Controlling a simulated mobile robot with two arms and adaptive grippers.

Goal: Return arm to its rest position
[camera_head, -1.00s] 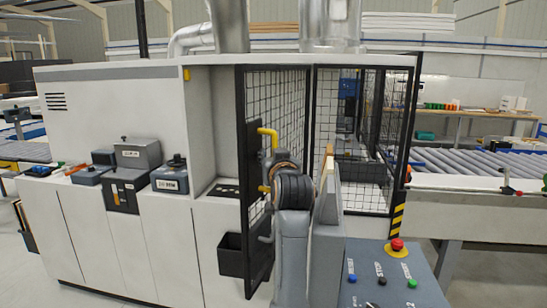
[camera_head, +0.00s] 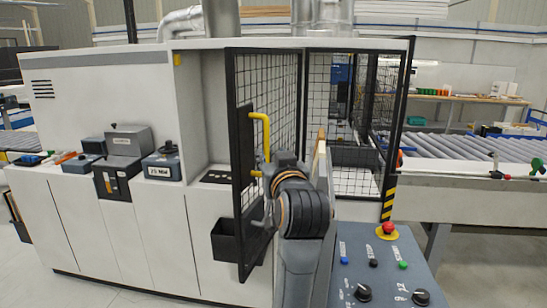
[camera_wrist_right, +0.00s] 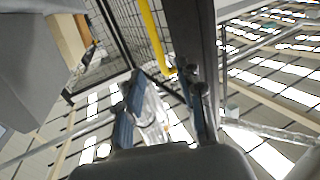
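My right arm rises from the bottom centre of the head view. Its gripper (camera_head: 265,212) is small and partly hidden there, beside the open mesh door (camera_head: 242,235) and below its yellow handle (camera_head: 266,135). In the right wrist view the two fingers of this gripper (camera_wrist_right: 164,88) stand apart with nothing held between them. The yellow handle (camera_wrist_right: 154,35) shows just beyond the fingertips, and a dark door post passes close by the right finger. I cannot tell whether the finger touches it. My left gripper is in neither view.
The white edge-banding machine (camera_head: 120,225) fills the left and middle. A black bin (camera_head: 226,240) hangs by the door's lower part. A control panel (camera_head: 385,262) with a red stop button (camera_head: 388,228) is close at right. A roller conveyor (camera_head: 470,147) lies beyond it.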

